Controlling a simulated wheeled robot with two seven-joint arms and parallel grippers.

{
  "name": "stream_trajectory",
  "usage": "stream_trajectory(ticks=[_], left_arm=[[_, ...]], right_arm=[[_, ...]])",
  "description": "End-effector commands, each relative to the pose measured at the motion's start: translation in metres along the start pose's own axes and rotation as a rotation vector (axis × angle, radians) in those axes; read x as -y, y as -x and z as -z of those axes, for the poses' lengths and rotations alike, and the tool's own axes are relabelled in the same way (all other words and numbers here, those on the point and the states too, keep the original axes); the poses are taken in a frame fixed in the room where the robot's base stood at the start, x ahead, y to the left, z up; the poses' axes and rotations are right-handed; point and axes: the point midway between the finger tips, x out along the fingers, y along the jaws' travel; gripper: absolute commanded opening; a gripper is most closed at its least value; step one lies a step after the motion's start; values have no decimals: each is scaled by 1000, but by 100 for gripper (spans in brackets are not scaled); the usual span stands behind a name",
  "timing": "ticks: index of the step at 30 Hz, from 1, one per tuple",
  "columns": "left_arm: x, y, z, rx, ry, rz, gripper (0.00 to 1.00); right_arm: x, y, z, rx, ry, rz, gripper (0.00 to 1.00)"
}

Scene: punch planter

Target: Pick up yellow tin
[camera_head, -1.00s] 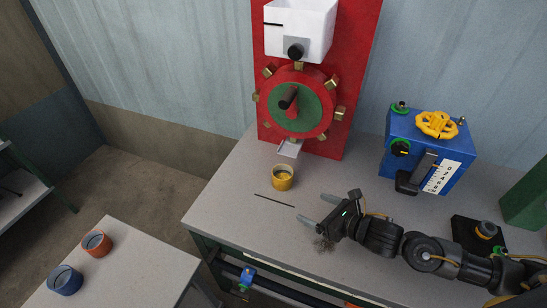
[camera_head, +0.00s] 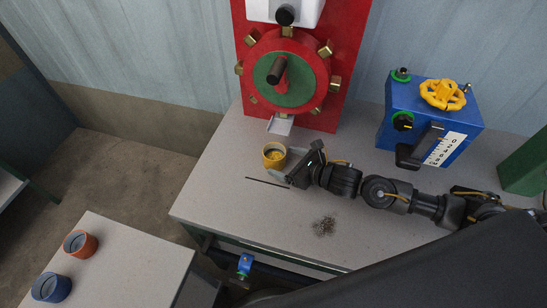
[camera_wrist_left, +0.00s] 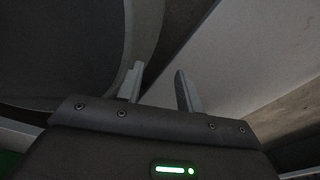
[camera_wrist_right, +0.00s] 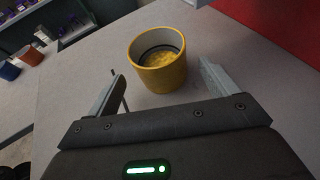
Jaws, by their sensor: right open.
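The yellow tin (camera_head: 273,156) stands upright on the grey worktop, below the red wheel machine. In the right wrist view the yellow tin (camera_wrist_right: 160,72) is open-topped, with a dark ring and yellow inside. My right gripper (camera_head: 287,167) is open, just right of the tin in the head view. In the right wrist view its fingers (camera_wrist_right: 160,80) are spread, one to each side of the tin, with gaps showing. My left gripper (camera_wrist_left: 160,72) shows only in its wrist view, with its fingers apart and nothing between them.
A red panel with a wheel (camera_head: 287,75) and small chute (camera_head: 280,125) stands behind the tin. A blue box with a yellow handwheel (camera_head: 443,95) is at the right. A dark rod (camera_head: 267,182) and dark crumbs (camera_head: 324,226) lie on the worktop. Orange (camera_head: 80,244) and blue (camera_head: 51,287) tins stand lower left.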

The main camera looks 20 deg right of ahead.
Motion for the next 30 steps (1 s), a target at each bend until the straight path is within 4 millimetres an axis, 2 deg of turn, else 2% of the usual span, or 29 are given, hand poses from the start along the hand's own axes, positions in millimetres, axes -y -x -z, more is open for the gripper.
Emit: stream_trajectory(ticks=[5, 10, 15, 23, 30], left_arm=[[1, 3, 0, -1, -1, 1, 36], [1, 14, -8, 11, -1, 0, 36], [1, 15, -12, 17, -1, 0, 36], [2, 15, -11, 15, -1, 1, 36], [2, 14, -9, 13, 0, 1, 36]], right_arm=[[0, -6, -1, 0, -1, 0, 86], [0, -31, -2, 0, -2, 0, 86], [1, -50, 0, 0, -1, 0, 86], [1, -53, 1, -1, 0, 0, 86], [1, -53, 1, -1, 0, 0, 57]])
